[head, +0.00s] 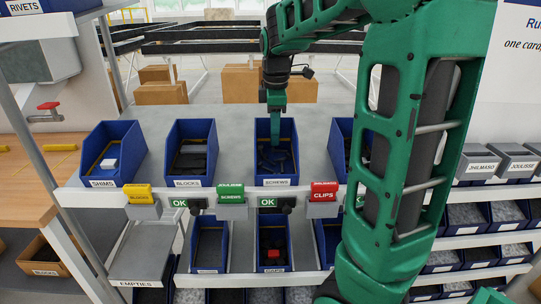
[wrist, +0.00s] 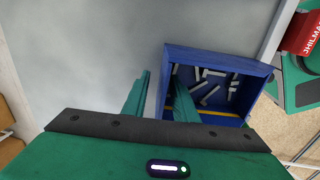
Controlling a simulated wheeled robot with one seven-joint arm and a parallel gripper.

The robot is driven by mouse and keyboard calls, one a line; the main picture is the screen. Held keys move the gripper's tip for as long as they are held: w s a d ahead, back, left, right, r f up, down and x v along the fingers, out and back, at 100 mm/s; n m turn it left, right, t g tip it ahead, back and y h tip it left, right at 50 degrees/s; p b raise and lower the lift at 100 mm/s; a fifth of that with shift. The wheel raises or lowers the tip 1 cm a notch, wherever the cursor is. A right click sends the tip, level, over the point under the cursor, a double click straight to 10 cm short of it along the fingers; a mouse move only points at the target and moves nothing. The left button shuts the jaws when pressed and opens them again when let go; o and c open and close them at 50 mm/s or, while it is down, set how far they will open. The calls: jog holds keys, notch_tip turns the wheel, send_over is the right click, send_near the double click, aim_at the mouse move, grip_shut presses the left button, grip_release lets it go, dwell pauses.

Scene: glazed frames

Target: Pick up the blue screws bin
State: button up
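The blue screws bin (head: 278,182), labelled SCREWS, stands upright on the upper shelf, third from the left in the head view. In the wrist view the screws bin (wrist: 225,58) holds several small grey pieces and has a yellow stripe. A gap shows, and I cannot tell whether either finger touches the wall.
On the same shelf stand the blue shims bin (head: 112,155) and blocks bin (head: 190,150) to the left. Another blue bin (head: 341,135) at the right is partly hidden by my arm. More bins (head: 210,245) fill the lower shelf. The grey surface behind the bins is clear.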

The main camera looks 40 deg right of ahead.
jog(key=shift+w+f, duration=0.1)
jog(key=shift+f, duration=0.65)
jog(key=shift+c, duration=0.6)
grip_shut()
jog(key=shift+r, duration=0.1)
jog(key=shift+d+r, duration=0.1)
jog(key=shift+r, duration=0.35)
notch_tip(320, 180, up, 3)
jog(key=shift+f, duration=0.1)
jog(key=s+a+r, duration=0.7)
jog(key=s, duration=0.2)
jog(key=shift+s, duration=0.25)
